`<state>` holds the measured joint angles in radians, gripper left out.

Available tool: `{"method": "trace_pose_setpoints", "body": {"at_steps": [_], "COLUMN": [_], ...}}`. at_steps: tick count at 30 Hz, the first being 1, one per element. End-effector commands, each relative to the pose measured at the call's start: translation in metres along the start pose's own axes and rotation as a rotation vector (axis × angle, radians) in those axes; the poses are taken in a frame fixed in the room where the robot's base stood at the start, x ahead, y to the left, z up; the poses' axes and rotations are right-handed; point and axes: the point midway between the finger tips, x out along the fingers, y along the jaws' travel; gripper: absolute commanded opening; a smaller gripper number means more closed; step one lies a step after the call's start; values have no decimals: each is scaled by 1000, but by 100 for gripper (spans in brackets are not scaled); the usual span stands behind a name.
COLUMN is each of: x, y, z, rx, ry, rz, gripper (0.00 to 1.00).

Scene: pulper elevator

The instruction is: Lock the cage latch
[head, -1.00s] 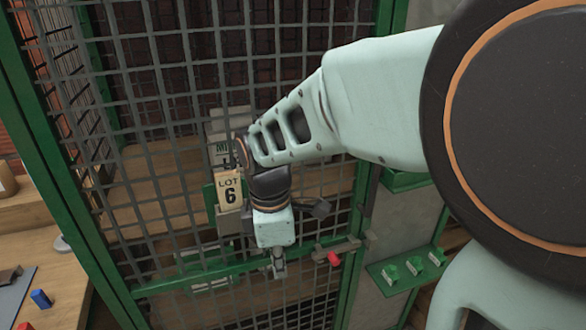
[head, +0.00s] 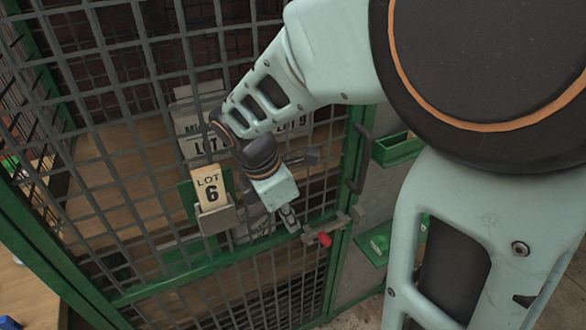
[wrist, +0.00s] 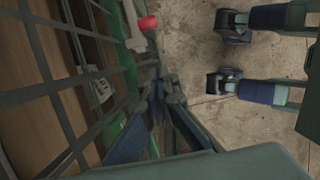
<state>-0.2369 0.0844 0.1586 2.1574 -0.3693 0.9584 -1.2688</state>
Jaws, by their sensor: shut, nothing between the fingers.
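The cage door (head: 125,298) is dark wire mesh in a green frame and looks shut against the green post at its right. The latch is a grey bar (head: 309,234) with a red knob (head: 325,239), low on the door's right side by the post. In the wrist view the red knob (wrist: 148,22) shows at the top, beyond my fingertips. My gripper (head: 291,224) is shut and empty, just left of the knob and apart from it. Its closed fingers also show in the wrist view (wrist: 160,88). Whether the bar reaches into the post's grey bracket (head: 341,219) is unclear.
A LOT 6 card (head: 209,188) in a grey holder hangs on the mesh left of my gripper. A dark vertical handle (head: 361,160) and green trays (head: 397,149) are to the right. Bare concrete floor (wrist: 190,50) shows in the wrist view.

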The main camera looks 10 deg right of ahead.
Motion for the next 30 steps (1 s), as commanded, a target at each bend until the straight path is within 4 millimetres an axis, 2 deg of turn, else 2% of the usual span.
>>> {"method": "trace_pose_setpoints", "body": {"at_steps": [4, 8, 21, 24, 30], "x": [3, 18, 107, 111, 119], "y": [0, 0, -1, 0, 0], "z": [0, 0, 1, 18, 33], "rx": [1, 1, 2, 6, 3], "ry": [0, 0, 0, 0, 1], "rz": [-1, -3, -3, -1, 1], "gripper": [0, 0, 0, 0, 0]}}
